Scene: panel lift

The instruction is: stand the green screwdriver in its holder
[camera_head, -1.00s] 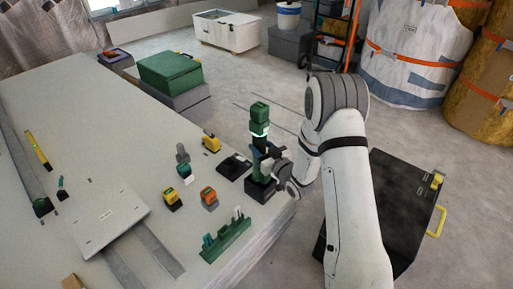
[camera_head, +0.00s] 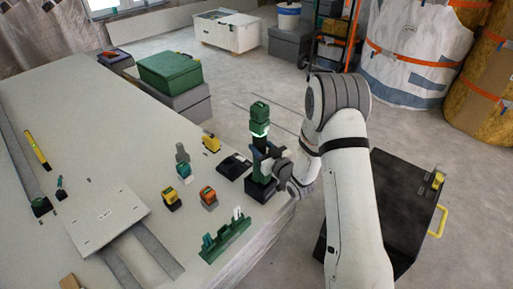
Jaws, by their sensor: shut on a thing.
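The green screwdriver (camera_head: 259,122) stands upright near the right edge of the work table, with a bright band around its body. My gripper (camera_head: 265,153) comes in from the right and is shut on the screwdriver's lower part. A dark holder block (camera_head: 259,190) is directly below the screwdriver. The gripper and the dark lower end of the tool cover the place where they meet, so I cannot tell how deep the screwdriver sits in it.
A flat black box (camera_head: 234,166) lies just left of the holder. A yellow tool (camera_head: 211,142), an orange tape measure (camera_head: 208,196) and a green rack (camera_head: 226,240) stand nearby. A pale panel (camera_head: 105,215) lies on the table's left part.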

